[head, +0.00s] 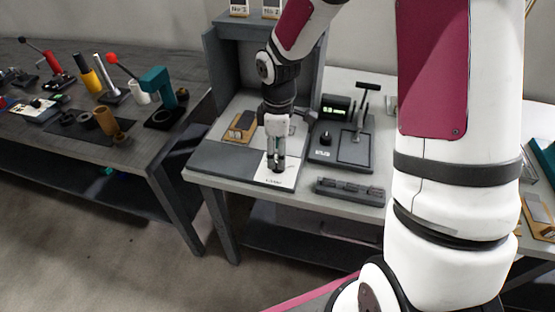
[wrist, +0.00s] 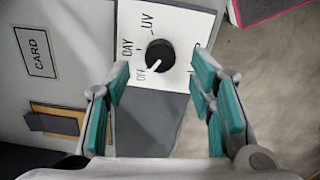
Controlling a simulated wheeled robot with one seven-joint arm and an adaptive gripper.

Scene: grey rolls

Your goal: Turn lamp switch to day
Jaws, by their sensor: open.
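The lamp switch is a round black knob (wrist: 160,56) on a white panel (wrist: 185,20) marked OFF, DAY and UV. Its white pointer line is turned toward OFF. In the head view the white panel (head: 286,181) lies at the front edge of the grey table, and my gripper hides the knob there. My gripper (wrist: 158,78) is open, with teal finger pads on either side below the knob in the wrist view. The fingers appear apart from the knob, with nothing between them. In the head view my gripper (head: 277,164) points down over the panel.
A grey block strip (head: 350,191) lies at the front edge. A wooden holder (head: 240,127) sits left of my gripper. A dark workbench with tools (head: 150,150) stands at left.

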